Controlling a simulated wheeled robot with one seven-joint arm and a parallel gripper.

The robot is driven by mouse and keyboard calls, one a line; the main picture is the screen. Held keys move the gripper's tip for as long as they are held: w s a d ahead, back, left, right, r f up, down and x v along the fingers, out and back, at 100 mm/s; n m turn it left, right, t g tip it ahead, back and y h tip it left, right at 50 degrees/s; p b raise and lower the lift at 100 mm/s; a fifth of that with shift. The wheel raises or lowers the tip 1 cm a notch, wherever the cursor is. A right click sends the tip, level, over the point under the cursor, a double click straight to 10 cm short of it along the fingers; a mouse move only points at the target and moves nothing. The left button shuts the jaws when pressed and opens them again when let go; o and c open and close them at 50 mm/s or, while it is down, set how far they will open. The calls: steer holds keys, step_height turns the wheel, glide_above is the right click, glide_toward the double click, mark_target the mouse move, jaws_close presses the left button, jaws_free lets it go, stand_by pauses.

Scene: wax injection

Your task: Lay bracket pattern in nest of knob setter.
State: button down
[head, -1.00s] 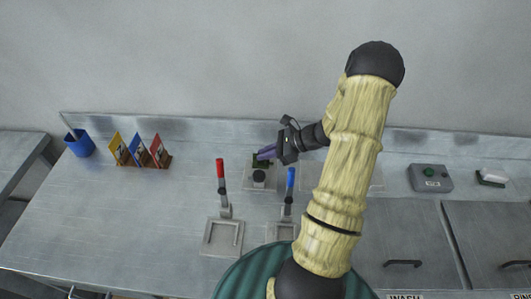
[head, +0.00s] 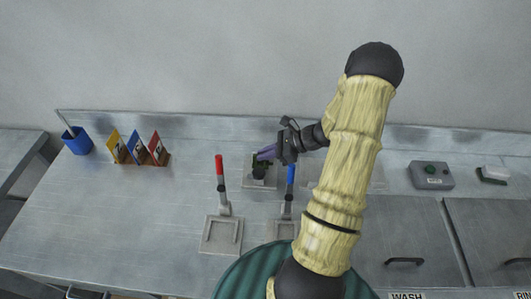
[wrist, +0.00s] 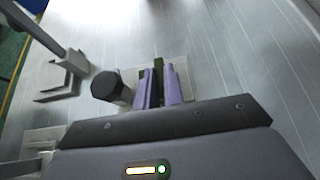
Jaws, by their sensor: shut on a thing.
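The bracket pattern (wrist: 160,72) is a dark green piece, seen in the wrist view between the two purple fingers of my gripper (wrist: 160,88). In the head view my gripper (head: 267,152) is at the back middle of the bench, over the plate of the knob setter (head: 248,183). My gripper is shut on the bracket pattern. The black round knob (wrist: 107,85) of the setter stands just left of the fingers in the wrist view. The fingers cover much of the nest, and I cannot tell whether the pattern touches it.
A rack of coloured cards (head: 142,158) and a blue cup (head: 78,142) are at left. A grey button box (head: 432,176) is at right. The left bench is clear.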

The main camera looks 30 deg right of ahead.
steer(key=shift+f+b, duration=0.45)
steer(key=shift+f, duration=0.3)
steer(key=c, duration=1.4)
jaws_free()
steer(key=shift+s, duration=0.1)
steer(key=shift+d+r, duration=0.1)
steer(key=shift+d, duration=0.05)
steer(key=shift+d+r, duration=0.1)
steer(key=shift+d, duration=0.05)
steer(key=b+v, duration=0.1)
steer(key=v, duration=1.5)
steer(key=shift+s+r, duration=0.15)
steer(key=shift+s, duration=0.25)
steer(key=shift+d, duration=0.1)
